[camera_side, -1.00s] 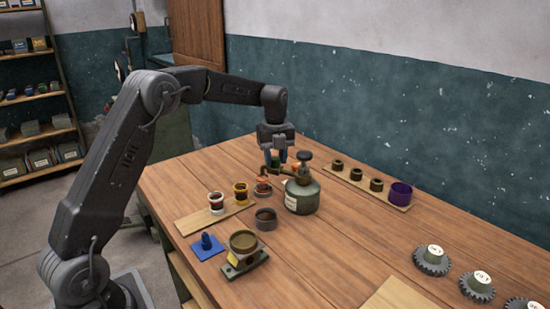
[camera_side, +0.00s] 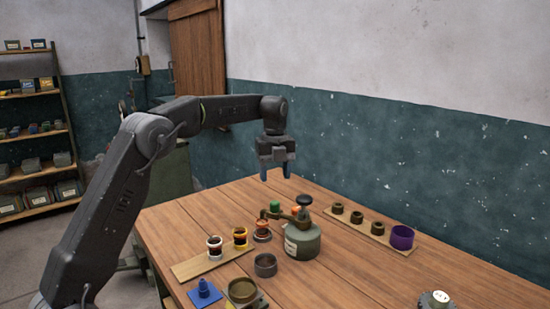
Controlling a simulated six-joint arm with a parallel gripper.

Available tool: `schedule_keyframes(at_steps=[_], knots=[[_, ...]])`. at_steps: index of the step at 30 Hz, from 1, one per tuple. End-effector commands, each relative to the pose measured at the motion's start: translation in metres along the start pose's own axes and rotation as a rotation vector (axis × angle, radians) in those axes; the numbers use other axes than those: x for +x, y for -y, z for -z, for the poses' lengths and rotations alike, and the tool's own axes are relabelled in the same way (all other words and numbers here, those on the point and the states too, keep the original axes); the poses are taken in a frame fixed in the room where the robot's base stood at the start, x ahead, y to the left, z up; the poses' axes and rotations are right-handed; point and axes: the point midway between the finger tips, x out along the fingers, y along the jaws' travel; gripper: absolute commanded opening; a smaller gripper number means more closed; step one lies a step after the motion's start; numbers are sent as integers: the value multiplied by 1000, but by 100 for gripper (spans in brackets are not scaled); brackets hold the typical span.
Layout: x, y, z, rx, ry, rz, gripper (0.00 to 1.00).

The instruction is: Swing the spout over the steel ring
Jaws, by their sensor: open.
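A squat green pot (camera_side: 304,243) with a dark knob (camera_side: 304,199) stands on the table. Its brass-coloured spout (camera_side: 275,214) points left from below the knob. The spout's tip appears above or just behind a jar with a greyish band and orange-red contents (camera_side: 262,232); I cannot tell whether that band is the steel ring. Left of it stand a yellow-banded jar (camera_side: 240,238) and a white-banded jar (camera_side: 214,248). A separate grey ring-like cup (camera_side: 265,266) stands in front. My gripper (camera_side: 276,176) is open and empty, pointing down above and behind the spout, apart from it.
A green piece (camera_side: 275,206) and orange pieces (camera_side: 288,194) lie behind the spout. A board (camera_side: 370,231) with several dark rings and a purple cup (camera_side: 402,237) is at right. A blue piece (camera_side: 204,289) and brown cup (camera_side: 242,291) are in front.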

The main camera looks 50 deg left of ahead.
Motion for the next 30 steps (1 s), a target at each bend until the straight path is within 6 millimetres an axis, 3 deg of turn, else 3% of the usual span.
schedule_keyframes(at_steps=[3, 9, 26, 30], knots=[[-24, 0, 0, 0, 2, 3, 57], [-44, 1, 0, 0, 1, 1, 57], [-49, 0, 0, 0, 0, 0, 57], [-56, -3, 9, -50, 9, 12, 57]])
